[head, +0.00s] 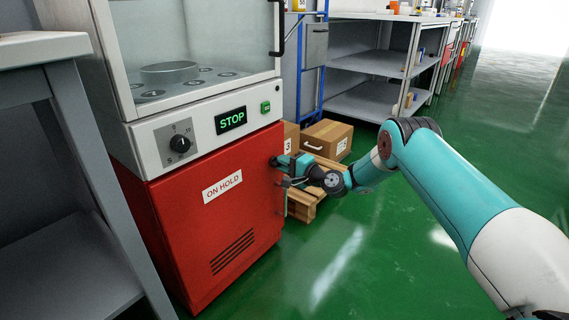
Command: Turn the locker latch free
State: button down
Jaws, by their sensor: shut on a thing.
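The red locker (225,230) with an "ON HOLD" label (222,186) stands at centre left, below a glass-fronted cabinet. Its door is closed. My gripper (279,170) is at the upper right edge of the door, where the latch sits. The jaws are shut on the latch there. The latch itself is small and mostly hidden by the gripper, so its angle cannot be told. A thin vertical handle (284,200) shows just below the gripper.
A grey bench (50,48) stands close at left. The panel has a black knob (180,144), a green STOP display (231,120) and a green switch (265,107). Cardboard boxes (326,139) on a wooden pallet (301,205) sit behind my gripper. The green floor at front centre is clear.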

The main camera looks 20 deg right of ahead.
jog(key=shift+d, duration=0.1)
jog(key=c, duration=1.1)
grip_release()
jog(key=shift+b+v, duration=6.2)
jog(key=shift+v, duration=2.45)
